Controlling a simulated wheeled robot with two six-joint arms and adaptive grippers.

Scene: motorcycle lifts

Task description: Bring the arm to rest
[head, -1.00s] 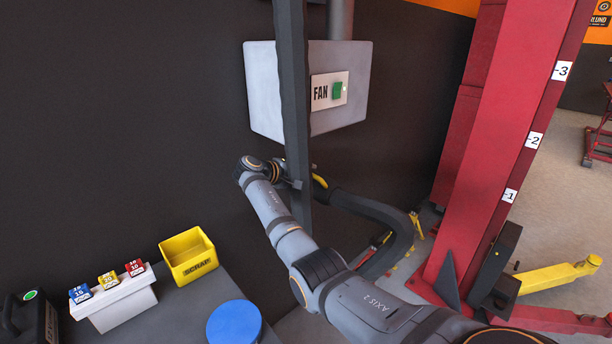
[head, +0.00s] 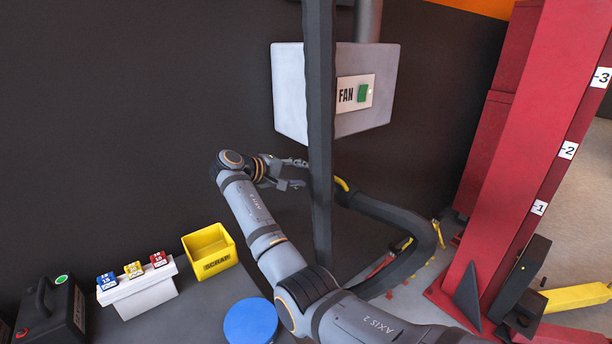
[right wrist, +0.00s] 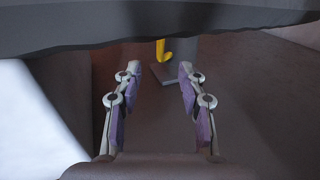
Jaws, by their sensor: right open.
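My right arm comes in from the lower right of the head view. Its gripper (head: 304,173) is open, with nothing between its fingers, and points right, just left of the dark upright post (head: 320,120) and below the fan box (head: 302,92). In the right wrist view the two fingers (right wrist: 160,75) stand well apart. A yellow hook (right wrist: 163,52) on a dark plate (right wrist: 172,75) shows beyond their tips, apart from them. My left gripper is not in view.
A thick black hose (head: 390,215) curves right of the post. A red lift column (head: 530,150) stands at the right. A yellow scrap bin (head: 210,262), a white block with coloured pieces (head: 148,296) and a blue round lid (head: 250,322) are at lower left.

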